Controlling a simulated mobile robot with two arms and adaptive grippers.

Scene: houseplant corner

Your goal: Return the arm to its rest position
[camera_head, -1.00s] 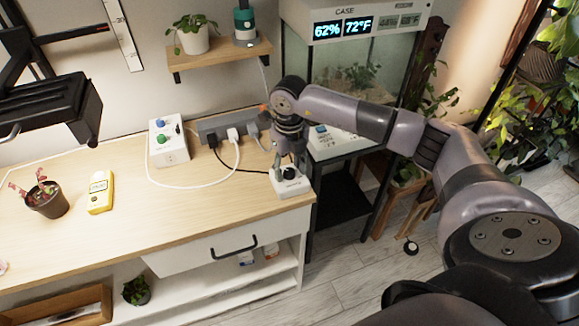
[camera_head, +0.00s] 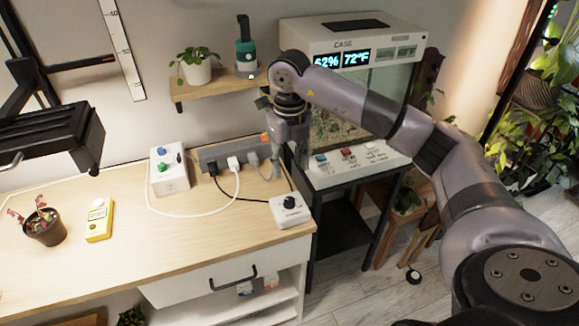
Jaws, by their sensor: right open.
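My right arm reaches in from the lower right, bends at its raised wrist and points its gripper (camera_head: 291,160) downward. The gripper is open and empty, above the right end of the wooden counter. Below it, a white box with a black knob (camera_head: 290,210) sits on the counter's right front corner, apart from the fingers. The exact gap between the fingertips is hard to make out. My left gripper is not in view.
A control box (camera_head: 168,172), a yellow meter (camera_head: 99,220) and a potted plant (camera_head: 44,228) stand left. The glass case (camera_head: 350,40) stands behind my arm. A wall shelf (camera_head: 215,86) holds a plant.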

